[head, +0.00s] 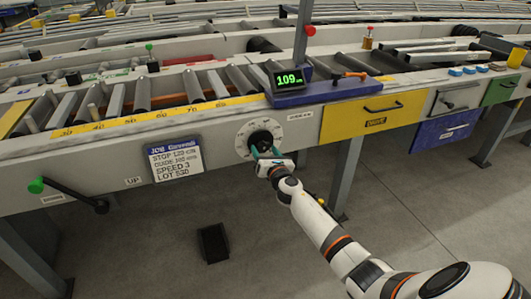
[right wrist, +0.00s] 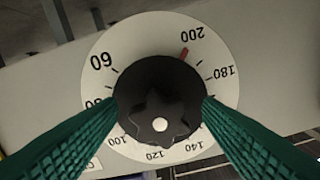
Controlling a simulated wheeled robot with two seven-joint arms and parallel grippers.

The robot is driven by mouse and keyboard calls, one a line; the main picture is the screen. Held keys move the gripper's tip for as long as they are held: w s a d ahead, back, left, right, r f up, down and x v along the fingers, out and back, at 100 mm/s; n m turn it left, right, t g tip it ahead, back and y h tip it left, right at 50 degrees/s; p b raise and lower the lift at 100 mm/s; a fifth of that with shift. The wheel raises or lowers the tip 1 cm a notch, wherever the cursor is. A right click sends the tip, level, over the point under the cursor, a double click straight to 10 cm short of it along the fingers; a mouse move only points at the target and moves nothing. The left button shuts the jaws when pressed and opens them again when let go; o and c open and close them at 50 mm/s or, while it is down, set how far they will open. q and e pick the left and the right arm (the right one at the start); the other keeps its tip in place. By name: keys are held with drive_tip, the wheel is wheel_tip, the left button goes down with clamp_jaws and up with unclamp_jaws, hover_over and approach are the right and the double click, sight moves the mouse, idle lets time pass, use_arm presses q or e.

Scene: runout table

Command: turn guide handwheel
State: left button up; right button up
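The guide handwheel is a black knob on a round white dial on the table's front panel, seen in the head view (head: 261,138). In the right wrist view the handwheel (right wrist: 160,85) fills the middle, with a pale dot on its face. A red mark on it points close to 200 on the numbered dial (right wrist: 110,45). My right gripper (head: 266,153) has its teal fingers on either side of the knob; in the right wrist view (right wrist: 160,100) both fingertips appear to touch its rim. My left gripper is out of view.
A green display (head: 289,79) reads about 109 above the panel. A job card (head: 175,159) hangs left of the dial; its small text is partly unreadable. A green-knobbed crank (head: 70,193) sticks out at left. Yellow (head: 372,117) and blue (head: 446,131) drawers lie right. The floor below is mostly clear.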

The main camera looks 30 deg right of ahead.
drive_tip(key=c, duration=0.9)
